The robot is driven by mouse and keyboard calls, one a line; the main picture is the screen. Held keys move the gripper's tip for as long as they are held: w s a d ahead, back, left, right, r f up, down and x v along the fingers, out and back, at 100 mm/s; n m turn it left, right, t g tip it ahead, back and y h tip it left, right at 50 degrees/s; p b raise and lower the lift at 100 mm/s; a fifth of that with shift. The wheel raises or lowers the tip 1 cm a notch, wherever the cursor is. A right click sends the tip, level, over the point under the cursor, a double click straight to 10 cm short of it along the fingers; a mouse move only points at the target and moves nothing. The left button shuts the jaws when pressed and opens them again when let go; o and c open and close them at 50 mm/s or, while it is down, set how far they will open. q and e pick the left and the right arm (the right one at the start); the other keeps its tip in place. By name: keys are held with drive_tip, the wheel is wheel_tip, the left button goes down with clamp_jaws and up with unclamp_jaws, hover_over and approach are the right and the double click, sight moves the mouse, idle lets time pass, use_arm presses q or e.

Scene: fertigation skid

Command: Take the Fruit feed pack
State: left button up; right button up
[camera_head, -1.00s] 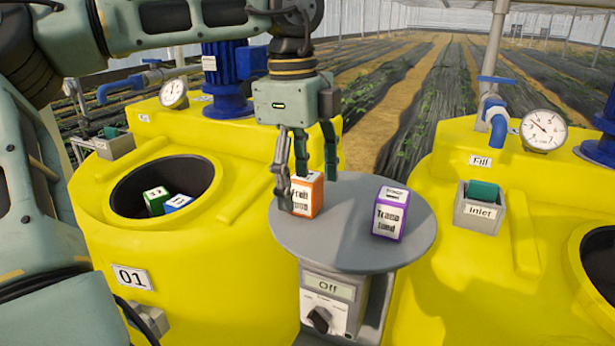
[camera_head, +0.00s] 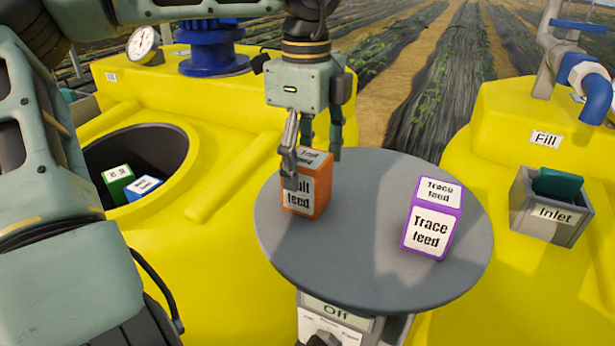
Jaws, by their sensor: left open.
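The Fruit feed pack (camera_head: 318,193) is an orange box with white labels, upright on the left part of a round grey table. Its label is partly covered by a finger. My left gripper (camera_head: 312,170) points down at the pack from above. Its fingers are open, with one in front of the pack's left side and one behind its upper right. I cannot tell whether the fingers touch it. My right gripper is not in view.
A purple Trace feed pack (camera_head: 431,218) stands to the right on the round grey table (camera_head: 375,262). A green pack (camera_head: 118,181) and a blue pack (camera_head: 144,187) lie in the left yellow tank's opening. A grey Inlet box (camera_head: 551,212) is at the right.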

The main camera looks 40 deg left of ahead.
use_arm(q)
wheel_tip(320, 180, down, 4)
drive_tip(key=shift+w+f+p, duration=0.1)
drive_tip(key=shift+f+p, duration=0.15)
drive_tip(key=shift+p, duration=0.85)
drive_tip(key=shift+f, duration=0.25)
drive_tip(key=shift+r, duration=0.1)
drive_tip(key=c, duration=1.5)
drive_tip(key=shift+c, duration=0.3)
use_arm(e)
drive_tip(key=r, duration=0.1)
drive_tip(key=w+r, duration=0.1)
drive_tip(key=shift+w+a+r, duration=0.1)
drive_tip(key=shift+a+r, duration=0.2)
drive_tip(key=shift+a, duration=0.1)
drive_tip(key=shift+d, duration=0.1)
